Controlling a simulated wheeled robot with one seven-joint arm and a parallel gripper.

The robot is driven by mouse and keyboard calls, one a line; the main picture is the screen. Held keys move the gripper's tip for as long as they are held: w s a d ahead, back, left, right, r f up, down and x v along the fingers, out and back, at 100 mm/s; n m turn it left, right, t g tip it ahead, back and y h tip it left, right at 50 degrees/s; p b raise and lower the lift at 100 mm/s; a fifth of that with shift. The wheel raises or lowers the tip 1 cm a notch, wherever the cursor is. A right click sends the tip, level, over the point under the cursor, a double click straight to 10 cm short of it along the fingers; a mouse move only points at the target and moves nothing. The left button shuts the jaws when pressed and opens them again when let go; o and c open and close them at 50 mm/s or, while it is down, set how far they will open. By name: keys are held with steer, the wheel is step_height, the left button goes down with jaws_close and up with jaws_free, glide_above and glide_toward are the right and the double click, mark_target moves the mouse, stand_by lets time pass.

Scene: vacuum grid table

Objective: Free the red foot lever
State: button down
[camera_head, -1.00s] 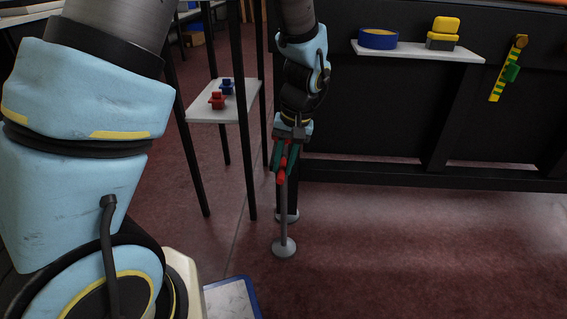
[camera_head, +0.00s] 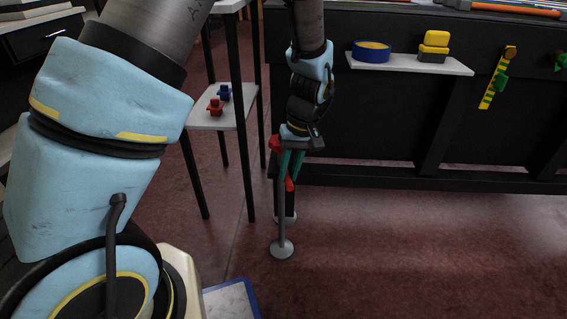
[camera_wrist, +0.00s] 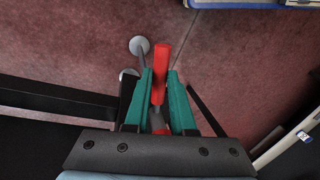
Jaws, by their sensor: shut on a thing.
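The red foot lever (camera_wrist: 161,62) lies between my gripper's (camera_wrist: 160,78) two green fingers in the wrist view, and its red end sticks out past the fingertips. In the head view my gripper (camera_head: 290,176) points down beside the table leg, and the red lever end (camera_head: 290,186) shows just below the fingers. A further red part (camera_head: 275,144) shows left of the gripper, at the top of a thin grey rod with a round grey foot (camera_head: 282,249). The lever's pivot is hidden behind my gripper.
A black table (camera_head: 370,120) with a shelf (camera_head: 420,65) stands right of my arm. The shelf holds a blue-and-yellow ring (camera_head: 371,51) and yellow blocks (camera_head: 434,40). A small rack (camera_head: 232,122) with red and blue parts stands left. The floor in front is clear.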

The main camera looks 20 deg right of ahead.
steer(key=w+d+n+g+p, duration=0.2)
steer(key=d+n+p, duration=0.4)
steer(key=n+p, duration=0.4)
steer(key=shift+w+n+h+p, duration=0.25)
steer(key=shift+n+h+p, duration=0.05)
steer(key=shift+p, duration=0.15)
steer(key=shift+w, duration=0.1)
steer(key=c, duration=0.8)
jaws_free()
steer(key=shift+o, duration=0.2)
steer(key=shift+d+r, duration=0.1)
steer(key=shift+r, duration=0.05)
step_height(320, 180, up, 7)
steer(key=w+p, duration=0.1)
steer(key=shift+d, duration=0.45)
